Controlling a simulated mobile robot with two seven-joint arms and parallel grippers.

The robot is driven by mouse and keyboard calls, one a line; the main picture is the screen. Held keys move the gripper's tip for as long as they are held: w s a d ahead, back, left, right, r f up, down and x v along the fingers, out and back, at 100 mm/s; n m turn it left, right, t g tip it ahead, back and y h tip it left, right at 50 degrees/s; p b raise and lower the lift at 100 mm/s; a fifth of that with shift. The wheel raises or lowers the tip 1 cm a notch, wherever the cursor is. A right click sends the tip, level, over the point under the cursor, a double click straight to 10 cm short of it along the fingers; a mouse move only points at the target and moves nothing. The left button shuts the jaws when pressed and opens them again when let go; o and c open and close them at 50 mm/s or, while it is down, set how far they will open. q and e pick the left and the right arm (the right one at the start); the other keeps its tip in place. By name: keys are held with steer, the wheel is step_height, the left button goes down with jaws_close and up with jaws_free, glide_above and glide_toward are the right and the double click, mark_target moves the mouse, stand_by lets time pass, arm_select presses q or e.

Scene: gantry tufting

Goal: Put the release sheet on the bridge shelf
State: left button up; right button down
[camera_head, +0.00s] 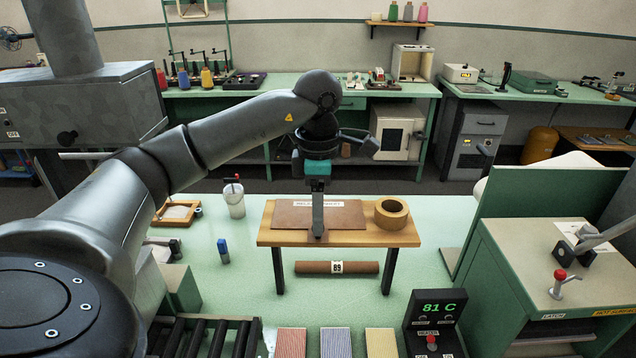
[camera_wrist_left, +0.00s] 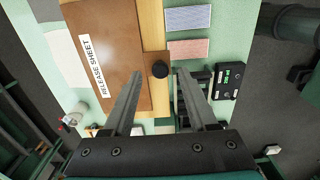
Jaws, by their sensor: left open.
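The release sheet (camera_head: 293,217) is a flat brown sheet with a white label, lying on the left and middle of the wooden bridge shelf (camera_head: 368,237). In the left wrist view the sheet (camera_wrist_left: 108,62) lies flat on the shelf (camera_wrist_left: 152,22), its label readable. A dark round knob (camera_wrist_left: 160,70) shows on a brown tab at the sheet's edge. My left gripper (camera_head: 318,234) points down at the sheet's front edge. Its open fingers (camera_wrist_left: 162,73) stand apart on either side of the knob. The gripper hides the knob in the head view. My right gripper is not in view.
A tape roll (camera_head: 391,213) stands on the shelf's right end. A brown roller (camera_head: 337,268) marked 89 lies under the shelf. Striped pads (camera_head: 336,342) and an 81 C display (camera_head: 436,308) are in front. A white pot (camera_head: 234,200) stands left of the shelf.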

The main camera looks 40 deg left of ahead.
arm_select(q)
step_height(320, 180, up, 6)
steer(key=shift+f, duration=0.25)
steer(key=shift+r+p, duration=0.85)
steer(key=shift+r, duration=1.55)
